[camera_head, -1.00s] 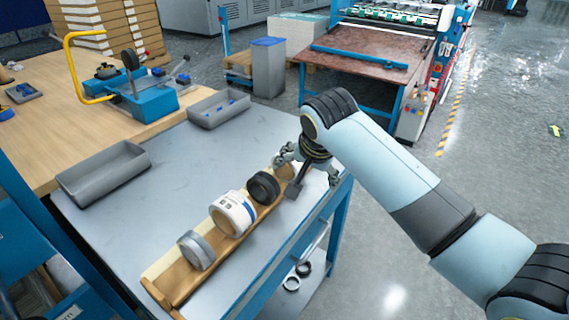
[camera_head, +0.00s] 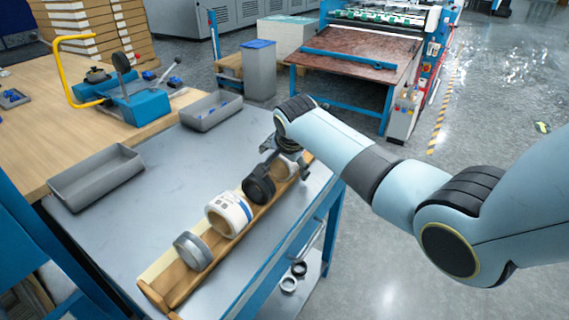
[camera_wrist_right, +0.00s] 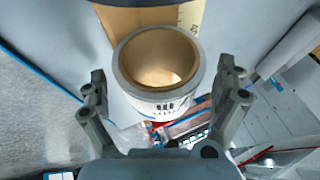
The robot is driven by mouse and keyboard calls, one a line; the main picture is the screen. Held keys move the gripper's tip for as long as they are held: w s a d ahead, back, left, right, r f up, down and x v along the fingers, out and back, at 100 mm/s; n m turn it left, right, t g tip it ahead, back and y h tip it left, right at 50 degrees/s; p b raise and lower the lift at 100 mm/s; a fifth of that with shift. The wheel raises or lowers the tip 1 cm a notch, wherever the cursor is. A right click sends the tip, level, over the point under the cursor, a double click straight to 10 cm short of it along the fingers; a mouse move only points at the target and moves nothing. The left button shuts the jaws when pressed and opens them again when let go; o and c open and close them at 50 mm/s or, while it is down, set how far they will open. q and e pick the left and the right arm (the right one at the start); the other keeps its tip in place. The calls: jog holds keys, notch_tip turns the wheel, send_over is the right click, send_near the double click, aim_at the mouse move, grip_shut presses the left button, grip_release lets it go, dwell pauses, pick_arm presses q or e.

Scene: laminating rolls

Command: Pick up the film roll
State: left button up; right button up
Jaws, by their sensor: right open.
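A wooden cradle (camera_head: 160,272) on the grey table holds a row of rolls. They are a grey roll (camera_head: 192,250), a white roll with printing (camera_head: 229,213), a black roll (camera_head: 259,186) and, at the far end, a pale roll with a brown core (camera_head: 286,169). My right gripper (camera_head: 285,162) is open over this far end and partly hides the last roll. In the right wrist view, a white, printed roll with a brown core (camera_wrist_right: 160,93) lies between the spread fingers, with gaps on both sides. Which roll is the film roll is not clear. My left gripper is not in view.
Two grey trays (camera_head: 97,177) (camera_head: 212,111) lie along the table's far left side. A blue device with a yellow handle (camera_head: 143,104) is on the wooden bench. A large machine (camera_head: 355,64) stands behind. The table's middle is clear.

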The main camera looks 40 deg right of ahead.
jog(key=shift+w+d+f, duration=0.1)
jog(key=shift+w+f, duration=0.05)
jog(key=shift+f, duration=0.15)
jog(key=c, duration=1.3)
jog(key=shift+o, duration=0.2)
jog(key=shift+r, duration=0.1)
